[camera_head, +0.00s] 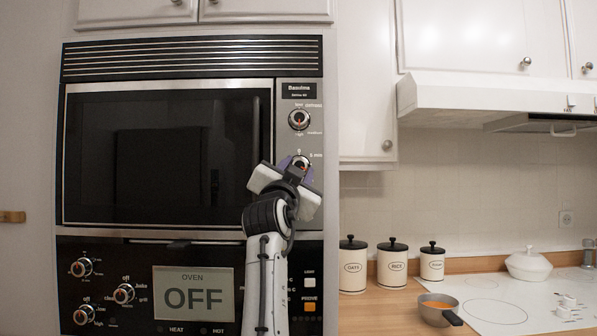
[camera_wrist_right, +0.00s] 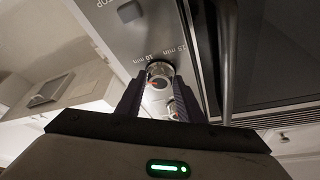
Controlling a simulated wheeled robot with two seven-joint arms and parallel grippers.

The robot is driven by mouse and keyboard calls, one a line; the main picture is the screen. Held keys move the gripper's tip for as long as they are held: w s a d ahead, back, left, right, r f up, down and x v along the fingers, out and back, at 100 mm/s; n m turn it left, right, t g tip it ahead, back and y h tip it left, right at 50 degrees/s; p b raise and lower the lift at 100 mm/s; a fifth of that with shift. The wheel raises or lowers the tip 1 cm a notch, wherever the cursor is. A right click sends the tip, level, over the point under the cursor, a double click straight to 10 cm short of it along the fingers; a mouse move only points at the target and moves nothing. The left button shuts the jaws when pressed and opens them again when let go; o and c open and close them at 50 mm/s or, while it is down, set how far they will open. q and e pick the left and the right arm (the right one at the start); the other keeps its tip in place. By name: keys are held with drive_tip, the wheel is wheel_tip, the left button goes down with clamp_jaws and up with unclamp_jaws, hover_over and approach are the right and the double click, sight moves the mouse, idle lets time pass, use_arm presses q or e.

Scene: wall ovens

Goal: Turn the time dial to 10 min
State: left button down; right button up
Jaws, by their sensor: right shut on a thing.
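The time dial (camera_head: 300,161) is a round silver knob on the right-hand panel of the upper oven, largely hidden behind my right gripper in the head view. The labels "0" and "5 min" show beside it. In the right wrist view the dial (camera_wrist_right: 160,70) sits between my fingertips, with "10 min" and "15 min" printed next to it and a red mark on its face. My right gripper (camera_head: 296,168) is shut on this dial, its two dark fingers (camera_wrist_right: 158,90) on either side. Exactly where the pointer stands is unclear. My left gripper is out of view.
The temperature dial (camera_head: 299,119) is just above the time dial. The dark oven door (camera_head: 165,150) is to the left. Below are more knobs (camera_head: 124,293) and an "OFF" display (camera_head: 194,293). Canisters (camera_head: 391,265) and a pan (camera_head: 437,310) stand on the counter at right.

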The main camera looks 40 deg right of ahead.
drive_tip(key=m, duration=0.1)
drive_tip(key=m+g, duration=0.1)
drive_tip(key=m, duration=0.1)
drive_tip(key=m+p, duration=0.1)
drive_tip(key=shift+w+a+r+m+g+h, duration=0.1)
drive_tip(key=shift+a+r+m+g+h, duration=0.05)
drive_tip(key=shift+r+m+g+h, duration=0.2)
drive_tip(key=m+g+p, duration=0.1)
drive_tip(key=m, duration=0.2)
drive_tip(key=shift+r+m+g, duration=0.1)
drive_tip(key=shift+m+g, duration=0.15)
drive_tip(key=shift+g, duration=0.1)
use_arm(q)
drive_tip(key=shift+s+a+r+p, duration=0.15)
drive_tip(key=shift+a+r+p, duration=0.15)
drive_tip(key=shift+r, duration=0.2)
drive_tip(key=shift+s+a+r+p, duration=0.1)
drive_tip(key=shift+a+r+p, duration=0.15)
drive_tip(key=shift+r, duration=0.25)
use_arm(e)
drive_tip(key=shift+m, duration=0.9)
drive_tip(key=o, duration=1)
drive_tip(key=shift+o, duration=0.2)
